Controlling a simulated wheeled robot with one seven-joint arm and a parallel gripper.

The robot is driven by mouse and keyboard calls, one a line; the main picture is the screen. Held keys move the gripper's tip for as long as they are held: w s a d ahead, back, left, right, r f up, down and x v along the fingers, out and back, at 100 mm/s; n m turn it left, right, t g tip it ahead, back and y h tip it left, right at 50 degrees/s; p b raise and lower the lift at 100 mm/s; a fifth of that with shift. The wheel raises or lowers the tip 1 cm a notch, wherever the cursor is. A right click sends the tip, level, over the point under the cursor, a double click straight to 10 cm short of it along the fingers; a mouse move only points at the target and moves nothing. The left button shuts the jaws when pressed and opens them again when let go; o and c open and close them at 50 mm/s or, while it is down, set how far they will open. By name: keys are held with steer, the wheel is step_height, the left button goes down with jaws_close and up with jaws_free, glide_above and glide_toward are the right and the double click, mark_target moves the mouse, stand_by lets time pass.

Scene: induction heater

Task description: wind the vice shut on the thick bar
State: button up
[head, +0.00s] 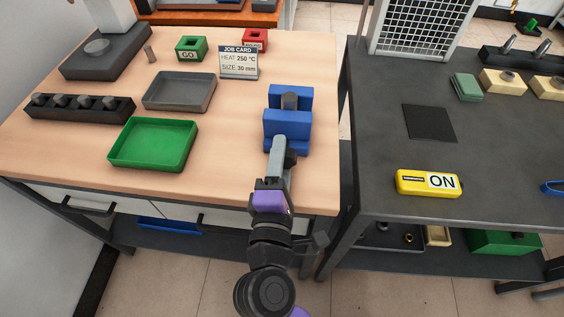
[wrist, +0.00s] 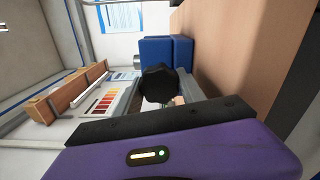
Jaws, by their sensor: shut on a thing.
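The blue vice (head: 287,131) stands at the right front of the wooden bench, and its blue body also shows in the wrist view (wrist: 166,48). My gripper (head: 284,152) reaches the vice from the front. In the wrist view its fingers are shut on a dark faceted knob (wrist: 159,84) at the vice's front end. In the head view the knob is hidden by my gripper.
A green tray (head: 153,166), a grey tray (head: 207,92) and a dark block with several round pieces (head: 79,116) lie left of the vice. A job card (head: 239,62) stands behind. A dark table (head: 380,150) with a yellow ON box (head: 428,183) is to the right, across a narrow gap.

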steer(key=m+b, duration=0.5)
steer(key=m, duration=0.2)
steer(key=shift+f+b, duration=0.2)
steer(key=shift+b, duration=0.15)
steer(key=m+b, duration=0.2)
steer(key=m, duration=0.1)
steer(key=shift+m+b, duration=0.35)
steer(key=shift+m, duration=0.05)
steer(key=shift+r+m+b, duration=0.15)
steer(key=shift+m+b, duration=0.85)
steer(key=shift+m, duration=0.5)
steer(key=o, duration=1.3)
steer(key=shift+r, duration=0.15)
steer(key=shift+o, duration=0.2)
steer(key=s, duration=0.7)
steer(key=shift+s, duration=0.4)
